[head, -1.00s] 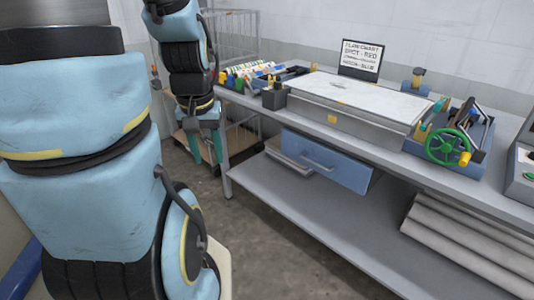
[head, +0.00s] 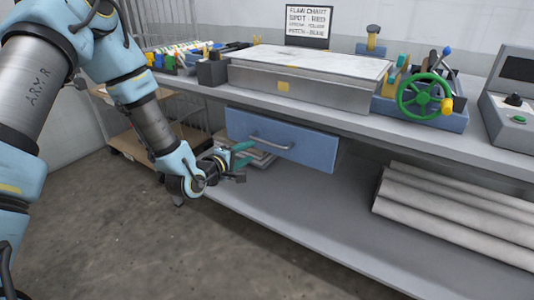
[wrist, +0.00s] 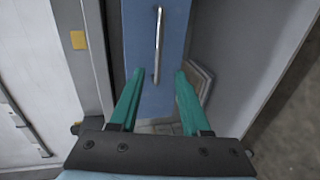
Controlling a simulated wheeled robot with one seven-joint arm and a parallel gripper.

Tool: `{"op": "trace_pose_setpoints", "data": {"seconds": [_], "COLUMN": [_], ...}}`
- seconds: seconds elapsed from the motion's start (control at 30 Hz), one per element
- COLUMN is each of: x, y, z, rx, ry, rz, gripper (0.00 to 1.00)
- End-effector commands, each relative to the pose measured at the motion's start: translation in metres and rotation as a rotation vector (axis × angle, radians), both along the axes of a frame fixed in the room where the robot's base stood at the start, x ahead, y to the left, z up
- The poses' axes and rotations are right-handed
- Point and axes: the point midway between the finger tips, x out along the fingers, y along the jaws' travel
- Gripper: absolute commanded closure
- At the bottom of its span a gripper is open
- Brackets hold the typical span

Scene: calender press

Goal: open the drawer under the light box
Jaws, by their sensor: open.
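The blue drawer (head: 315,150) hangs under the bench top, below the light box (head: 300,92), and its front looks closed. A grey bar handle (head: 270,143) runs across the drawer's front. My gripper (head: 243,162) is open and empty, just left of the handle and in front of the drawer. In the wrist view the green fingers (wrist: 155,98) are spread apart, with the blue drawer front (wrist: 140,45) beyond them. The handle (wrist: 158,45) stands upright there, its near end between the fingers' directions. I see no contact with it.
The lower shelf (head: 300,220) lies below, with grey rolls (head: 450,215) at right and flat stacked items (head: 258,160) behind my gripper. A device with a green handwheel (head: 418,96) stands on the bench. The floor (head: 130,240) in front is open.

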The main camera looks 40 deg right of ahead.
Motion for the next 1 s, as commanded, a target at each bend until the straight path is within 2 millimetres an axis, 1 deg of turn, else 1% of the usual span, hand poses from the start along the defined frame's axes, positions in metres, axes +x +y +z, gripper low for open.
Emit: {"op": "trace_pose_setpoints", "data": {"seconds": [0.07, 0.17, 0.5, 0.6, 0.8, 1.0], "x": [-0.003, -0.001, 0.014, 0.019, 0.023, 0.024], "y": [-0.007, -0.017, -0.075, -0.088, -0.103, -0.105], "z": [-0.002, -0.002, -0.014, -0.017, -0.021, -0.022], "rx": [-0.021, -0.027, -0.023, -0.022, -0.021, -0.02], "ry": [0.013, 0.015, 0.013, 0.013, 0.013, 0.013], "rz": [-0.002, -0.004, -0.003, -0.002, 0.0, 0.0], "gripper": [0.53, 0.53, 0.53, 0.53, 0.53, 0.53]}}
